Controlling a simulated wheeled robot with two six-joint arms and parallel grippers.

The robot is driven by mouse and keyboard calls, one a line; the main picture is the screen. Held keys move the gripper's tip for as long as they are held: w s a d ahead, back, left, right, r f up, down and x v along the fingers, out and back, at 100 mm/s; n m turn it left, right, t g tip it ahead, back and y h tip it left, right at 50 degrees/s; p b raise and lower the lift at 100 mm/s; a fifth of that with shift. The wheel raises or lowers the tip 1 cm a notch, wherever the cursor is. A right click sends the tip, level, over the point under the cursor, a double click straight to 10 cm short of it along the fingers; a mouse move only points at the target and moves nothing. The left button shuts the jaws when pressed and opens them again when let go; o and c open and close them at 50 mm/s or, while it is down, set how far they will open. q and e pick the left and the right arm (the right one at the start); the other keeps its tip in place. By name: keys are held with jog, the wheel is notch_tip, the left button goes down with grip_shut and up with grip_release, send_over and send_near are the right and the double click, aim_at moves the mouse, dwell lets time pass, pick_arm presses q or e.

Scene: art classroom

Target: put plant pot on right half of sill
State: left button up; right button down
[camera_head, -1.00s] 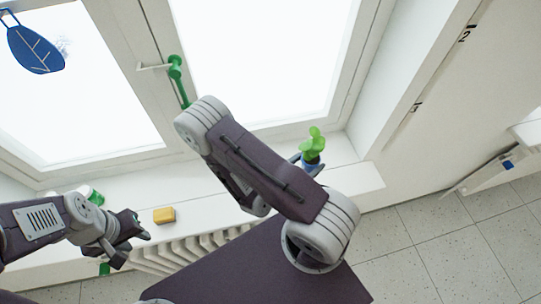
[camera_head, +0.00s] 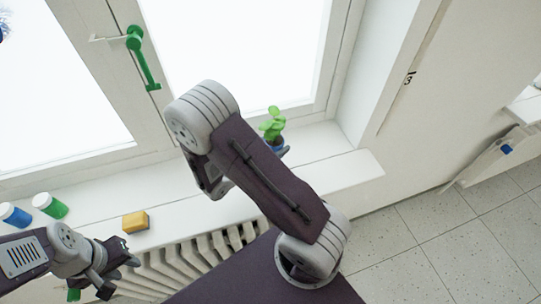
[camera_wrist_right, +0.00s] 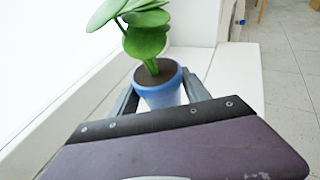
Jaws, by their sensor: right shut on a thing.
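The plant pot (camera_head: 279,146) is small and blue, with a green plant, partly hidden behind my right arm in the head view. It shows clearly and upright in the right wrist view (camera_wrist_right: 160,92). My right gripper (camera_wrist_right: 163,98) is shut on it, one finger on each side. The pot is over the right part of the white window sill (camera_head: 345,170); I cannot tell whether its base touches the sill. My left gripper (camera_head: 124,277) is at the lower left, in front of the sill, with its fingers apart and empty.
A yellow sponge-like block (camera_head: 135,222), a green jar (camera_head: 50,205) and a blue jar (camera_head: 14,214) stand on the left part of the sill. A green window handle (camera_head: 140,55) sticks out above. A radiator (camera_head: 185,260) is below. The sill's right end is clear.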

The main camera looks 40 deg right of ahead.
jog(key=shift+w+a+f, duration=0.1)
jog(key=shift+w+f, duration=0.2)
jog(key=shift+w, duration=0.25)
jog(key=shift+w+a+f, duration=0.1)
jog(key=shift+w+f, duration=0.15)
jog(key=shift+w, duration=0.3)
jog(key=f, duration=0.3)
jog(key=shift+s+f, duration=0.25)
jog(key=shift+f, duration=0.05)
jog(key=shift+w+f, duration=0.2)
jog(key=shift+f, duration=0.05)
jog(key=shift+f, duration=0.1)
jog(key=c, duration=0.5)
grip_release()
jog(key=shift+s, duration=0.1)
